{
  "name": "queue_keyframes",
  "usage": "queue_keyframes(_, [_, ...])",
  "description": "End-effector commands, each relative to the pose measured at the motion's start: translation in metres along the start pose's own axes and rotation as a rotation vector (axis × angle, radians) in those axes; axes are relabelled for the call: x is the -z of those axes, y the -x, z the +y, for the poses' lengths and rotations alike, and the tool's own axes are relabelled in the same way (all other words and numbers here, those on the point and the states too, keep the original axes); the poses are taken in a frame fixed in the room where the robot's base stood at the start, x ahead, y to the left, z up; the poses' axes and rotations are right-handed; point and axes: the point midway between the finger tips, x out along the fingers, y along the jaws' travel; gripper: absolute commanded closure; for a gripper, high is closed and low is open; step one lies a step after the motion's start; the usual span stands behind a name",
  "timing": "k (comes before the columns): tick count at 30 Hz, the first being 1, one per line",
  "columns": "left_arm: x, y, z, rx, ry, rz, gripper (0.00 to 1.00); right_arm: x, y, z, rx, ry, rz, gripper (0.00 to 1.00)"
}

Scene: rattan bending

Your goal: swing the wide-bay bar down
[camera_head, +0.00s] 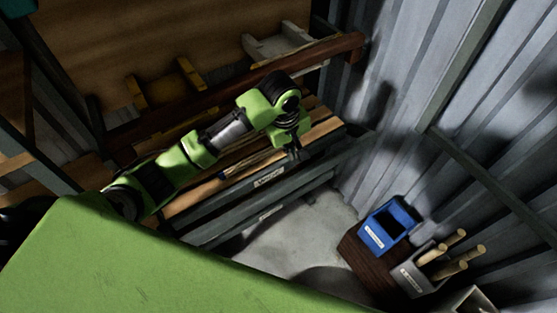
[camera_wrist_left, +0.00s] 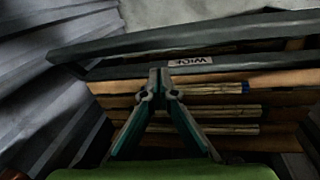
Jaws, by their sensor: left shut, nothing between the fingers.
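The wide-bay bar (camera_wrist_left: 255,60) is a long dark bar with a pale label reading WIDE upside down in the left wrist view. It runs across the front of bays holding rattan poles (camera_wrist_left: 215,88). In the head view two dark labelled bars cross the rack front; the upper one (camera_head: 235,190) lies just below my left gripper (camera_head: 292,155). Their labels are too small to read there. My left gripper is shut and empty, its tips (camera_wrist_left: 158,76) overlapping the WIDE bar's edge in the left wrist view. I cannot tell whether they touch it. My right gripper is not in view.
A blue bin (camera_head: 388,226) and a grey bin with several pale wooden sticks (camera_head: 455,255) stand at the lower right by the corrugated wall (camera_head: 400,100). Bare floor (camera_head: 300,235) lies between rack and bins. A dark red-brown beam (camera_head: 335,50) runs behind my arm.

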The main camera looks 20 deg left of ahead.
Motion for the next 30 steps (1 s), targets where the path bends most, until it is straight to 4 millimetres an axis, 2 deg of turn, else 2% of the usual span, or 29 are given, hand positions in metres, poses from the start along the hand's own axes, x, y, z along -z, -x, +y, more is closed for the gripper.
queue_keyframes(1, [0.008, 0.021, -0.009, 0.061, 0.034, 0.002, 1.0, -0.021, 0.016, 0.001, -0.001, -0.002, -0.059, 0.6])
queue_keyframes(3, [0.013, 0.031, -0.021, 0.126, 0.071, 0.0, 1.0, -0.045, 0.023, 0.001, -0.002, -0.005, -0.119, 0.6])
queue_keyframes(6, [0.016, 0.037, -0.032, 0.181, 0.101, 0.0, 1.0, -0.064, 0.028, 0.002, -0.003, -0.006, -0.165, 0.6])
queue_keyframes(9, [0.017, 0.033, -0.037, 0.198, 0.111, 0.0, 1.0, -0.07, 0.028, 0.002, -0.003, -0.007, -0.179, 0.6])
queue_keyframes(14, [0.016, 0.011, -0.042, 0.2, 0.11, -0.001, 1.0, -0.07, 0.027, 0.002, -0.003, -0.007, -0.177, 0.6])
queue_keyframes(25, [0.015, -0.065, -0.056, 0.196, 0.108, 0.0, 1.0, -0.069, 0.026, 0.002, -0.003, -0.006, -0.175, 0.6])
queue_keyframes(30, [0.0, -0.084, -0.058, 0.194, 0.106, 0.001, 1.0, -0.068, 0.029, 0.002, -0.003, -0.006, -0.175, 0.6])
